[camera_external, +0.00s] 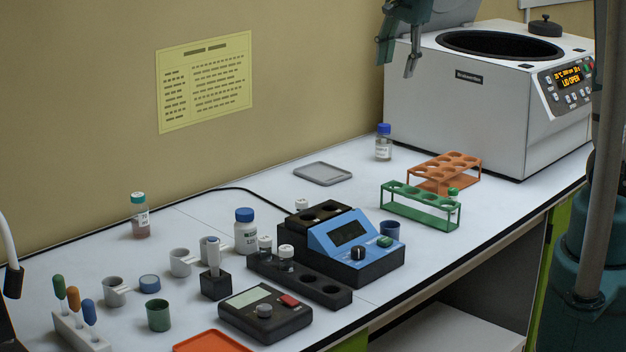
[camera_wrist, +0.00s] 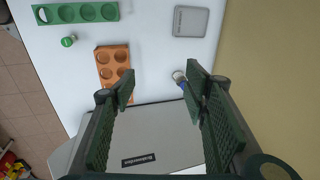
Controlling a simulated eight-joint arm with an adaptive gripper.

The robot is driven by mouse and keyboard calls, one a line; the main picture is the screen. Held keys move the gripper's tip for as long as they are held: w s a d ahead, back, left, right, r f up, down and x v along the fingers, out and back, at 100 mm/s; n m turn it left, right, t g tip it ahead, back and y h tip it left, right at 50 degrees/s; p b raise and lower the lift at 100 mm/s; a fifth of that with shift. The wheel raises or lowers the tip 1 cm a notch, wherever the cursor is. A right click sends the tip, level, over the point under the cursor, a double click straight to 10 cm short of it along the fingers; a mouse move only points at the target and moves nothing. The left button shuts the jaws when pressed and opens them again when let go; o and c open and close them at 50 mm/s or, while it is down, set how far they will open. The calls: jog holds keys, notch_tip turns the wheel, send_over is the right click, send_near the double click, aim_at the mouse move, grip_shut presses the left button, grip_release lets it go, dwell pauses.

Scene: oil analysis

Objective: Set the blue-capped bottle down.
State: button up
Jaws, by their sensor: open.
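The small clear bottle with a blue cap (camera_external: 383,142) stands upright on the white bench, left of the centrifuge and near the wall. In the wrist view the bottle (camera_wrist: 180,77) is partly hidden behind the right-hand finger. My gripper (camera_external: 397,62) is open and empty. It hangs above the bottle and apart from it, in front of the centrifuge's upper left corner. Its two spread fingers (camera_wrist: 158,85) show in the wrist view with nothing between them touching. A larger white bottle with a blue cap (camera_external: 245,232) stands farther left on the bench.
The white centrifuge (camera_external: 460,115) has its lid open. An orange rack (camera_external: 445,172), a green rack (camera_external: 420,208) and a flat grey tray (camera_external: 322,174) lie near the bottle. A blue instrument (camera_external: 350,250) and several cups crowd the front left. Bench around the bottle is clear.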

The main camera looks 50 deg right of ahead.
jog(key=s+a+r+n+t, duration=0.1)
jog(key=s+a+r+n, duration=0.1)
jog(key=s+a+n, duration=0.45)
jog(key=s+a+r+n+t, duration=0.1)
jog(key=s+a+n, duration=0.15)
jog(key=s, duration=0.75)
jog(key=s+a+f+n+t, duration=0.1)
jog(key=s+a+f+n, duration=0.1)
jog(key=s+n, duration=0.2)
jog(key=s+a+f+n+t, duration=0.1)
jog(key=s+a+f+n, duration=0.1)
jog(key=s+n, duration=0.3)
jog(key=s, duration=0.4)
jog(key=shift+s+a+f+y, duration=0.3)
jog(key=shift+s+a+f, duration=0.05)
jog(key=shift+s+a, duration=0.05)
